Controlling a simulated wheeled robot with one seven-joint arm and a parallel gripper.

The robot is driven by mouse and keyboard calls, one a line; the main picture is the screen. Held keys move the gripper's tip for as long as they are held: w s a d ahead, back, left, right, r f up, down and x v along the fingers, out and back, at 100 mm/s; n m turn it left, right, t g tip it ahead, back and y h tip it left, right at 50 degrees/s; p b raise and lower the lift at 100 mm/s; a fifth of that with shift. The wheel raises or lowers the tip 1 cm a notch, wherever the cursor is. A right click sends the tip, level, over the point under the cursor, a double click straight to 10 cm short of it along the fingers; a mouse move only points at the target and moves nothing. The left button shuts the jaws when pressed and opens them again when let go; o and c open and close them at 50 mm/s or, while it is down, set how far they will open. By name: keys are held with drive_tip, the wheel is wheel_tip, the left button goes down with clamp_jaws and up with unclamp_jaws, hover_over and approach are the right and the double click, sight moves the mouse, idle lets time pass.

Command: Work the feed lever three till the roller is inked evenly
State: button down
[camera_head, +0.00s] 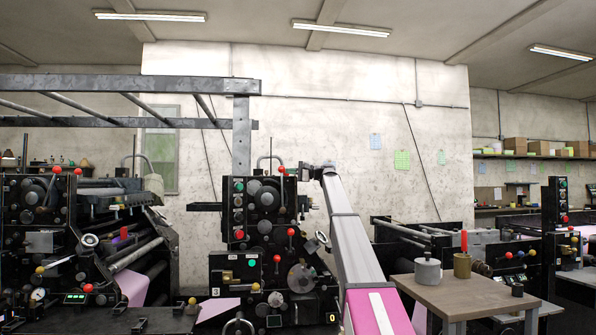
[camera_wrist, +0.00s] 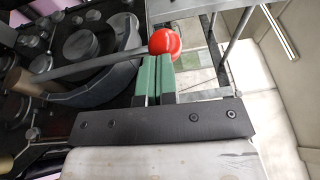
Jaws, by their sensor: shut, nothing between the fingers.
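In the wrist view my gripper (camera_wrist: 161,62) has its two green fingers shut side by side with nothing between them. A red ball knob (camera_wrist: 165,41) on a grey lever rod (camera_wrist: 90,66) is just beyond the fingertips; I cannot tell whether they touch it. In the head view, a black press (camera_head: 240,262) in the middle carries a "3" mark and red-knobbed levers, one at its top right (camera_head: 281,170) and one lower down (camera_head: 291,232). Which is feed lever three is not clear. The roller's inking cannot be made out.
Another press (camera_head: 120,250) with rollers stands at the left, under a steel overhead frame (camera_head: 120,84). At the right, a small table (camera_head: 465,296) holds a grey lidded pot (camera_head: 428,272) and a brass-coloured can (camera_head: 462,266) with a red handle. More machinery stands behind the table.

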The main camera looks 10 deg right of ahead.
sight(283, 171)
drive_tip(key=shift+a, duration=1.85)
drive_tip(key=d, duration=1.1)
drive_tip(key=shift+f, duration=0.2)
drive_tip(key=shift+a+r, duration=0.15)
drive_tip(key=shift+a, duration=2.65)
drive_tip(key=shift+a+r, duration=0.1)
drive_tip(key=shift+a, duration=2.65)
drive_tip(key=shift+d, duration=0.15)
drive_tip(key=d, duration=1.1)
drive_tip(key=shift+f, duration=0.25)
